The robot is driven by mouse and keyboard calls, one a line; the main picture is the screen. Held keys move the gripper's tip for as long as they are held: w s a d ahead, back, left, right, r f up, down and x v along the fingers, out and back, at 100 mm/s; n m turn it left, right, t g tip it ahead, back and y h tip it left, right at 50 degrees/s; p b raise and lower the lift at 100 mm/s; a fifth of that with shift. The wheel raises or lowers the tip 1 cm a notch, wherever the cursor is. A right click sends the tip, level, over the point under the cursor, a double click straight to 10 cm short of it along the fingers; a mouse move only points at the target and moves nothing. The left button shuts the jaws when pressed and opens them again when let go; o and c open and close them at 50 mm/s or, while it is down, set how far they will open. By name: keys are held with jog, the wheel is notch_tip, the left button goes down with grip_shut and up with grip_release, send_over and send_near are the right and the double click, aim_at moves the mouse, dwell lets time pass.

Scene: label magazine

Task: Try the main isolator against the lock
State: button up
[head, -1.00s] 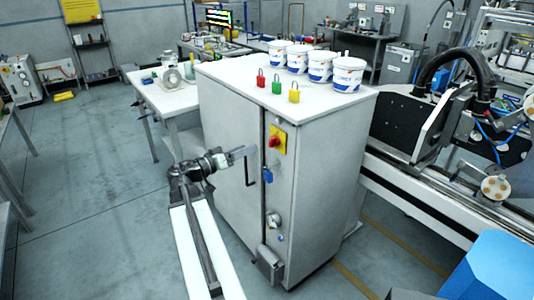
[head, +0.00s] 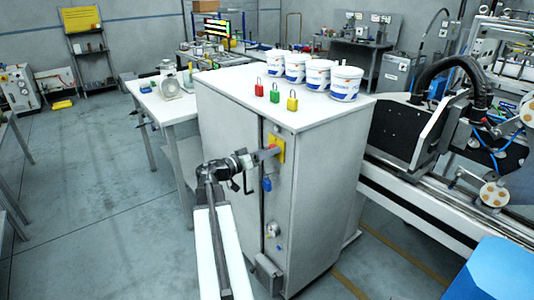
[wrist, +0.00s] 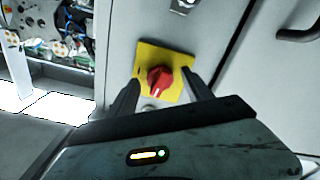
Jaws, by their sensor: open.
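The main isolator is a red rotary knob (wrist: 160,80) on a yellow plate (head: 278,149), on the grey cabinet's narrow front. In the head view, my gripper (head: 268,152) is at the plate and hides most of the knob. In the wrist view, my open gripper (wrist: 161,84) has one finger on each side of the knob. I cannot tell whether the fingers touch it. A blue padlock (head: 267,184) hangs just below the plate in the head view; whether its shackle passes through the isolator is not clear.
Red (head: 259,90), green (head: 275,94) and yellow (head: 292,102) padlocks stand on the cabinet top (head: 228,84), with several white tubs (head: 318,75) behind. A door handle (wrist: 300,27) is near the isolator. Machinery (head: 415,135) stands to the right; floor at left is clear.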

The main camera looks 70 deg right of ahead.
grip_shut()
jog(key=shift+n, duration=1.1)
grip_release()
jog(key=shift+a, duration=0.1)
jog(key=v, duration=0.7)
jog(key=shift+w+a, duration=0.25)
